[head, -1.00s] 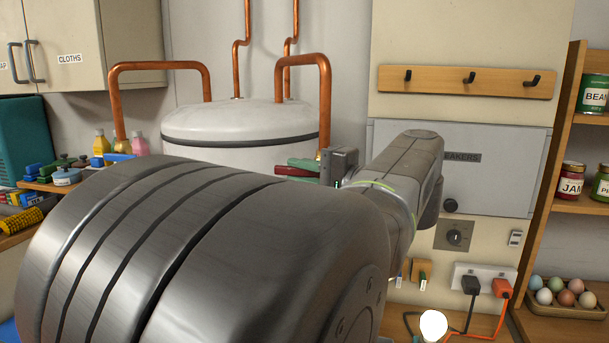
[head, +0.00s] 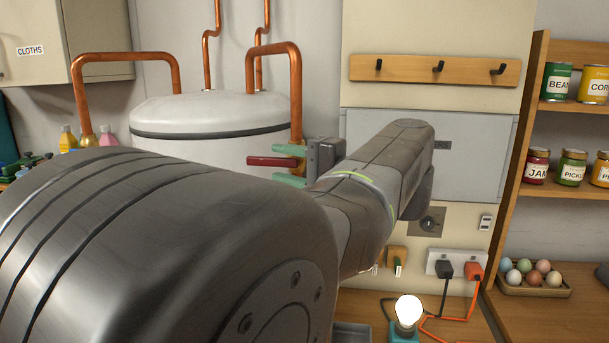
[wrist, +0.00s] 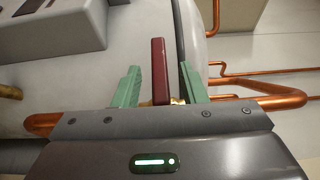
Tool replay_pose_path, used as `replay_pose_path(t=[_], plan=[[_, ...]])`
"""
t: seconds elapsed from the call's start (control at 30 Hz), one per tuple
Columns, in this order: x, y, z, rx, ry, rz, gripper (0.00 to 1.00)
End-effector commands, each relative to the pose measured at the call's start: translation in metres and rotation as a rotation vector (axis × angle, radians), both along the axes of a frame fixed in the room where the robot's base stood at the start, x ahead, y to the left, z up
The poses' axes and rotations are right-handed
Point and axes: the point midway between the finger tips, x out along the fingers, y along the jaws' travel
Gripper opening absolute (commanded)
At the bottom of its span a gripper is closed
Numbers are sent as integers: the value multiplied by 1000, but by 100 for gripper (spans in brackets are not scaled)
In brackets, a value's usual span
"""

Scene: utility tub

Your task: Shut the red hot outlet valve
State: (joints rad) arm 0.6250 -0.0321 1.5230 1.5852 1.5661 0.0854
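The red valve handle (head: 270,161) sticks out sideways low on the copper pipe (head: 296,100) at the right of the white tank (head: 210,115). In the wrist view the handle (wrist: 159,70) stands upright in the picture, across the pipe's run, with a bit of brass fitting at its base. My gripper (head: 281,165) has green fingers, one above and one below the handle in the head view. In the wrist view my gripper (wrist: 159,67) is open, with a finger on each side of the handle and visible gaps. The valve body is mostly hidden.
A second copper pipe (head: 78,100) arches from the tank's left. A grey wall panel (head: 465,150) and hook rail (head: 435,70) are behind my arm. A lit bulb (head: 408,310), sockets (head: 455,264) and an egg tray (head: 535,288) are lower right.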

Motion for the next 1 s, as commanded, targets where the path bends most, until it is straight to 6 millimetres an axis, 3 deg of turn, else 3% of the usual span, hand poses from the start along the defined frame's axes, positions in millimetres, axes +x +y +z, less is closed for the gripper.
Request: replay_pose_path(t=[0.6,1.0], plan=[[-52,-74,-2,1,-1,-5,38],[-65,-89,-2,1,0,-1,38]])
